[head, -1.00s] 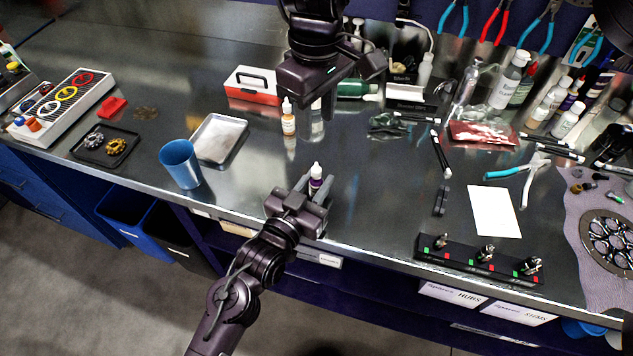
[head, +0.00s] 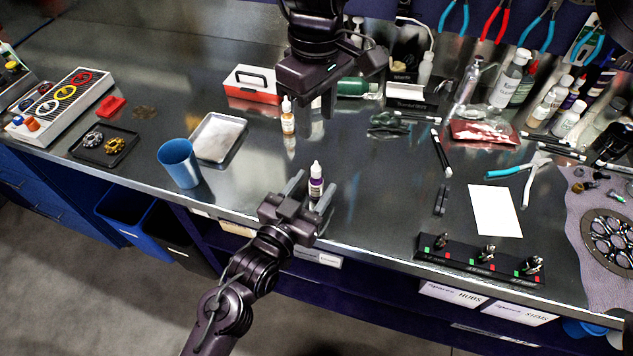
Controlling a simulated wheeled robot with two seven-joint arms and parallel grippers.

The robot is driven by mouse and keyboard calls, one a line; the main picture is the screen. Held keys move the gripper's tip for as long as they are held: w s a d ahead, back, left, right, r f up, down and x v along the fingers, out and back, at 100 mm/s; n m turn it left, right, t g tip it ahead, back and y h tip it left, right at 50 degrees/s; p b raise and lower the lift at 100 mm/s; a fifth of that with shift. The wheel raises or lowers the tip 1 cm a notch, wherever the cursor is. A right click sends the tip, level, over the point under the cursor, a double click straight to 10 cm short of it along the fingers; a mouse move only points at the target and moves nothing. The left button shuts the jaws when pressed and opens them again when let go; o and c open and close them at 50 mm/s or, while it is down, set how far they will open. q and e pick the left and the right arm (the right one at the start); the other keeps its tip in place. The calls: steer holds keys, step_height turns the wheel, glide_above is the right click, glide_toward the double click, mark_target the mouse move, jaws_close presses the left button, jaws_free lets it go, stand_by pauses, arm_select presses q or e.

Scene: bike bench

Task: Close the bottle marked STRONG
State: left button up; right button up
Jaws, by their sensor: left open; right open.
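A small bottle (head: 316,187) with a purple label and a white pointed top stands upright near the front of the bench. A second small bottle (head: 288,122) with an orange label and a white top stands farther back. Both labels are too small to read, so I cannot tell which is marked STRONG. My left gripper (head: 315,181) is open, its fingers on either side of the purple-labelled bottle in the picture; contact is not clear. My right gripper (head: 316,112) is open, pointing down just right of the orange-labelled bottle. A small pale patch shows between its fingers; I cannot tell what it is.
A blue cup (head: 180,165) and a metal tray (head: 238,124) stand to the left. A red and white box (head: 252,94) is behind. A white sheet (head: 495,212) and a black rack (head: 470,262) lie to the right.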

mark_target(312, 188)
arm_select(q)
steer(key=v, duration=0.4)
steer(key=shift+s+a+f+b, duration=0.1)
steer(key=shift+s+a+b, duration=0.1)
steer(key=shift+s+b, duration=0.15)
steer(key=shift+s+a, duration=0.3)
steer(key=shift+s, duration=0.2)
arm_select(e)
steer(key=shift+f, duration=0.65)
steer(key=shift+s+a, duration=0.1)
